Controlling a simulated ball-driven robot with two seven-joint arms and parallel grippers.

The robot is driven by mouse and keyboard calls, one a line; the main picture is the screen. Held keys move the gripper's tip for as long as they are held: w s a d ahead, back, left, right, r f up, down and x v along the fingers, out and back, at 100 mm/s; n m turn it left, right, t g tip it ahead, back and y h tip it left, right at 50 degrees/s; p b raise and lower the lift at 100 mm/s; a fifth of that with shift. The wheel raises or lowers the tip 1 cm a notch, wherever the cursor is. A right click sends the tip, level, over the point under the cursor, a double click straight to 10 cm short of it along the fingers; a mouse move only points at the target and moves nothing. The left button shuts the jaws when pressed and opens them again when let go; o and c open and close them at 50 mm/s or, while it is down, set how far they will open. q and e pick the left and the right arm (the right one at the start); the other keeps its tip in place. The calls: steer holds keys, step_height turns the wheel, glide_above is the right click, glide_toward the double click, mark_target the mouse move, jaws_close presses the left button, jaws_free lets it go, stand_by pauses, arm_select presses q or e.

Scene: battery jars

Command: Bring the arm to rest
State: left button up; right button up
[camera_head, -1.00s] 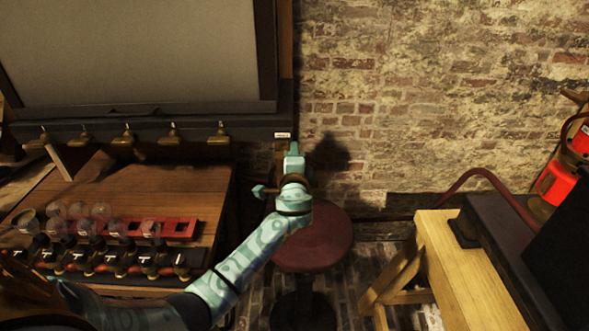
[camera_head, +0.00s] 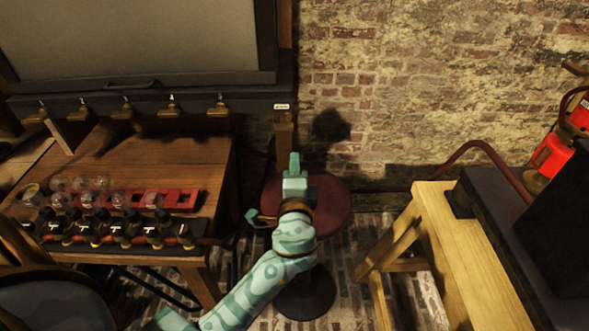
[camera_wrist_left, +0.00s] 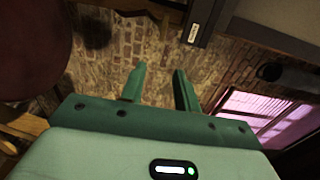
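My left arm, pale teal with dark bands, comes up from the bottom of the head view. Its gripper (camera_head: 294,163) is over the round dark red stool (camera_head: 335,206), pointing away toward the brick wall. In the left wrist view the two green fingers of the left gripper (camera_wrist_left: 158,88) stand apart with nothing between them. The stool's seat fills the upper left of that view. My right gripper is in neither view.
A wooden table (camera_head: 190,160) on the left bears a red rack (camera_head: 182,199) with glass bulbs and a row of dark jars. A pale wooden bench (camera_head: 447,235) and a red extinguisher (camera_head: 553,156) are on the right. A chair (camera_head: 60,300) stands at lower left.

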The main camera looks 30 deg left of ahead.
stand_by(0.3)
arm_select(q)
steer(key=d+f+g+h, duration=0.1)
steer(key=d+f+h, duration=0.2)
steer(key=f, duration=0.5)
steer(key=d+f+g+h, duration=0.1)
steer(key=d+f+h, duration=0.15)
steer(key=f, duration=0.65)
steer(key=s+d+f+n+g+h, duration=0.1)
steer(key=s+f+n+g+h, duration=0.15)
steer(key=s+f, duration=0.55)
steer(key=s+d+f+n+g+h, duration=0.1)
steer(key=s+f+g, duration=0.25)
steer(key=f, duration=0.75)
steer(key=s+a+f+n+g, duration=0.1)
steer(key=s+f, duration=0.4)
steer(key=s, duration=0.7)
steer(key=s+a+f+n+g, duration=0.2)
steer(key=s+f+g, duration=0.1)
steer(key=s, duration=0.9)
steer(key=s+a+f+n+g, duration=0.2)
steer(key=s+f, duration=0.4)
steer(key=s, duration=0.6)
steer(key=shift+s+a+f+g, duration=0.2)
steer(key=shift+a+f+g, duration=0.1)
steer(key=shift+a+g, duration=0.1)
steer(key=shift+d, duration=0.1)
